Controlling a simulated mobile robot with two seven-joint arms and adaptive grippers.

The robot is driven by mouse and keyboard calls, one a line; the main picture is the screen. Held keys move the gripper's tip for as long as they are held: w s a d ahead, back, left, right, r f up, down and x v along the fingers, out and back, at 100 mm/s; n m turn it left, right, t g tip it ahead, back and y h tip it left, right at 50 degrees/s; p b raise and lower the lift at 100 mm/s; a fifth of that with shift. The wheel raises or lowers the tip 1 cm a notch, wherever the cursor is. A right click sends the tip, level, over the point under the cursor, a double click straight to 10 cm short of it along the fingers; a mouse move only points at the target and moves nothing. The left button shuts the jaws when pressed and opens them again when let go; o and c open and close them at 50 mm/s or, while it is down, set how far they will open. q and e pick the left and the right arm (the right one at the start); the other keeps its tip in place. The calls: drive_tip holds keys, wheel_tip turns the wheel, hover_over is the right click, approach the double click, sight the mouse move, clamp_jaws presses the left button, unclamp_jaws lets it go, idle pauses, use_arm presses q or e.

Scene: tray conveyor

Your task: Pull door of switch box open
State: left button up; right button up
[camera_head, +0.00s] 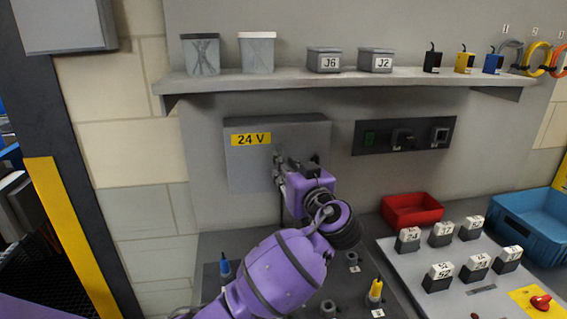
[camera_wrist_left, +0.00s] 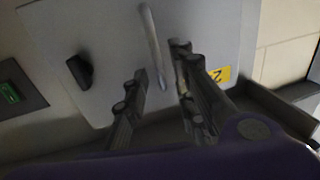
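The switch box (camera_head: 250,172) is a grey box on the wall below the shelf, with a yellow "24 V" label (camera_head: 249,139). Its door looks closed. My left gripper (camera_head: 284,168) is in front of the door's right half and hides part of it. In the left wrist view the door (camera_wrist_left: 210,35) fills the upper middle, with a light bar handle (camera_wrist_left: 151,45) and a dark knob (camera_wrist_left: 79,71). The left gripper (camera_wrist_left: 160,62) is open there, with one finger on each side of the handle's end; contact cannot be told. My right gripper is not in view.
A shelf (camera_head: 340,83) with several small boxes runs above the switch box. A dark switch panel (camera_head: 375,139) is to its right. Below right are a red bin (camera_head: 412,211), a blue bin (camera_head: 530,225) and a panel of labelled blocks (camera_head: 455,290).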

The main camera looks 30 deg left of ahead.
use_arm(q)
drive_tip(key=shift+x, duration=0.9)
clamp_jaws()
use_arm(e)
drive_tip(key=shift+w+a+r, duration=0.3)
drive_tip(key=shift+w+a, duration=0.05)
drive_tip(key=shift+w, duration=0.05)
